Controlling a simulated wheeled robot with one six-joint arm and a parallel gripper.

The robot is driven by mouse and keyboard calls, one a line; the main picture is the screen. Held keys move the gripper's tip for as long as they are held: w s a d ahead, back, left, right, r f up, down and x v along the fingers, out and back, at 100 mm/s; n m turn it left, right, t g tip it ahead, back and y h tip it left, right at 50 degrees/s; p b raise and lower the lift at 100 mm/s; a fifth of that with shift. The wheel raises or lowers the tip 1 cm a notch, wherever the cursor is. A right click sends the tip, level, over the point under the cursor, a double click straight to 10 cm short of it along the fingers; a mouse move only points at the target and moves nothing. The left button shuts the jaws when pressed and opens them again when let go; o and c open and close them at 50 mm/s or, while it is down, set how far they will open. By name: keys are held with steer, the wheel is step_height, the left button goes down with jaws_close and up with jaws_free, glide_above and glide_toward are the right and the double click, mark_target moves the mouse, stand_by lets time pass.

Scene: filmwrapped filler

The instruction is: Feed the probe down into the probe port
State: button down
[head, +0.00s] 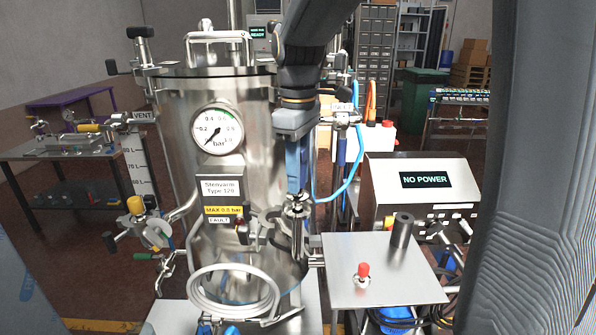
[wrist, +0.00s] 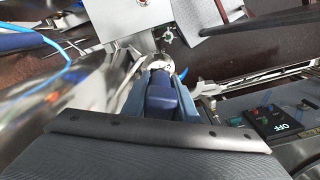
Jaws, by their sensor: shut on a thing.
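My gripper (head: 297,188) points down in front of the right side of the steel vessel (head: 180,110). Its blue fingers are shut on what appears to be the probe, mostly hidden between them. A shiny metal fitting (head: 297,208), perhaps the probe port, stands directly below the fingertips, at the vessel's lower right. In the wrist view the blue fingers (wrist: 157,75) end at a round bright metal part (wrist: 157,60). I cannot tell where the probe ends and the fitting begins, nor whether the probe is inside the port.
A steel shelf (head: 340,292) right of the fitting bears a red-capped part (head: 363,274) and a dark cylinder (head: 402,230). A box reading NO POWER (head: 384,182) stands behind it. A blue hose (head: 350,185) curves beside the gripper. A pressure gauge (head: 217,131) is on the vessel.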

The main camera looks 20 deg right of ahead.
steer(key=shift+f+b, duration=0.5)
steer(key=shift+f, duration=0.8)
steer(key=shift+f, duration=0.15)
steer(key=shift+f, duration=0.3)
steer(key=shift+f, duration=0.2)
stand_by(0.5)
steer(key=c, duration=1.3)
jaws_free()
steer(key=shift+c, duration=0.2)
steer(key=shift+r+b, duration=1.05)
steer(key=shift+r, duration=2.9)
